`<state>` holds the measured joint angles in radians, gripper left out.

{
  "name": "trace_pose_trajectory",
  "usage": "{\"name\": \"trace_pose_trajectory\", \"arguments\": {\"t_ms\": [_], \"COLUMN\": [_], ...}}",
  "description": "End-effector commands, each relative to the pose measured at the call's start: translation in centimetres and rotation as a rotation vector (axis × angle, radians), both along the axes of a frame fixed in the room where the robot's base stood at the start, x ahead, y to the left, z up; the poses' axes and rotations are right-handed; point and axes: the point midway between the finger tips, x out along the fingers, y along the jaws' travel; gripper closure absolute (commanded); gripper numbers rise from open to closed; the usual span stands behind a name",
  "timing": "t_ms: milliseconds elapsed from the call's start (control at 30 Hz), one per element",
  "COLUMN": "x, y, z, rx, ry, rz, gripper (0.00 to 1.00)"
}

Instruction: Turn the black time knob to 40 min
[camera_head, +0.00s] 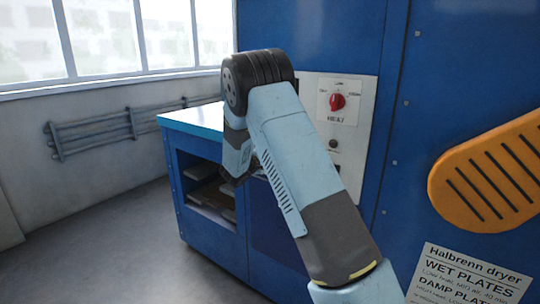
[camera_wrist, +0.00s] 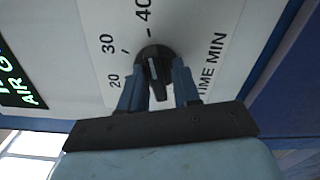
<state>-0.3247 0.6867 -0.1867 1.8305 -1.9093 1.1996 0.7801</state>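The black time knob (camera_wrist: 155,64) is in the upper middle of the wrist view, on a white panel with the label TIME MIN. The marks 20, 30 and 40 stand around its left and upper side. A pale line runs along its grip bar; I cannot tell exactly which mark it indicates. My gripper (camera_wrist: 160,78) is at the knob, one finger on each side of the grip bar, with gaps visible beside the bar. The fingers are apart, and I see no firm hold. In the head view my arm hides the time knob and my fingertips.
A red heat knob (camera_head: 337,102) sits on a white panel of the blue dryer. A green-lit display (camera_wrist: 18,75) is at the left in the wrist view. An orange slotted part (camera_head: 490,175) and an instruction sign (camera_head: 468,275) are at the right. Open floor lies at the left.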

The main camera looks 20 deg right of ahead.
Motion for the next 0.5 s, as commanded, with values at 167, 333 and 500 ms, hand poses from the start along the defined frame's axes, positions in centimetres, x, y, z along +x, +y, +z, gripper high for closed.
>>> {"name": "trace_pose_trajectory", "arguments": {"t_ms": [167, 333, 500], "x": [0.06, 0.06, -0.62], "y": [0.01, 0.06, 0.98], "z": [0.18, 0.27, 0.29], "rx": [-0.001, -0.002, -0.001], "ry": [-0.003, -0.004, -0.005], "rz": [0.001, 0.001, 0.002], "gripper": [0.57, 0.57, 0.57]}}
